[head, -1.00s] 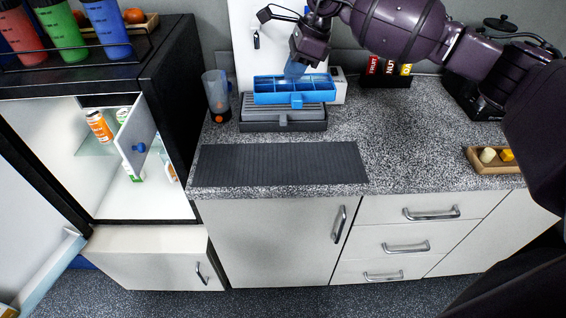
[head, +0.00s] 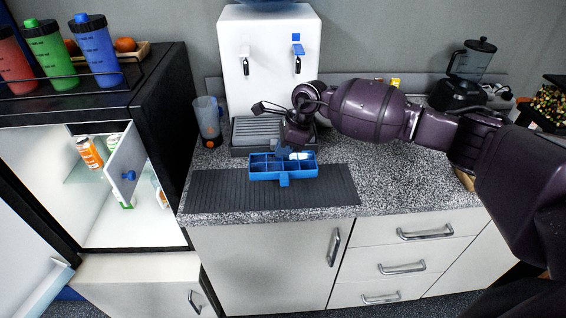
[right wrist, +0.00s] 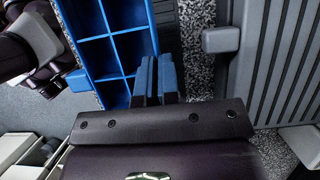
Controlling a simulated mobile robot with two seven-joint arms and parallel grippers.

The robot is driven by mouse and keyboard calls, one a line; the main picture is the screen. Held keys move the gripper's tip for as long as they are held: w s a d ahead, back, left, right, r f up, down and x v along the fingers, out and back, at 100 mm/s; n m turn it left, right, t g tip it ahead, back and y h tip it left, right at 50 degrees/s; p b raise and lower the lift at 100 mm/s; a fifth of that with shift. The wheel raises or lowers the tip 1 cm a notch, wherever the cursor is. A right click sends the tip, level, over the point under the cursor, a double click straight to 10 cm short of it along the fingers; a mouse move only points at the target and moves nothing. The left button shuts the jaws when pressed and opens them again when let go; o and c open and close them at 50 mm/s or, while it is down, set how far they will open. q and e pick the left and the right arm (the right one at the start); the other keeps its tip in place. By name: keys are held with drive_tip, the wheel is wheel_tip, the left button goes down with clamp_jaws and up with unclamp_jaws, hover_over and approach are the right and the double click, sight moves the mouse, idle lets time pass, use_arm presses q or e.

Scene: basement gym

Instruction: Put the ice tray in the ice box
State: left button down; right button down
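The blue ice tray (head: 256,171) has several compartments. It is over the back part of the dark ribbed mat (head: 215,192) on the counter; I cannot tell whether it touches the mat. My right gripper (head: 291,148) is at its far rim. In the right wrist view, the blue-tipped fingers of my right gripper (right wrist: 156,75) close on the rim of the ice tray (right wrist: 93,50). At the left, a small white ice box door (head: 122,160) with a blue knob stands open inside the open black fridge (head: 160,100). My left gripper is not in view.
A white water dispenser (head: 270,50) with a grey drip tray (head: 252,130) stands behind the ice tray. A clear bottle (head: 208,120) stands left of it. Cans (head: 90,152) are inside the fridge. A blender (head: 470,75) is at the back right. The counter's right part (head: 400,180) is clear.

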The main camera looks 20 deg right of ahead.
sight(283, 163)
drive_tip(key=shift+f, duration=2.25)
drive_tip(key=shift+f, duration=0.15)
drive_tip(key=c, duration=1.4)
unclamp_jaws()
drive_tip(key=shift+o, duration=0.2)
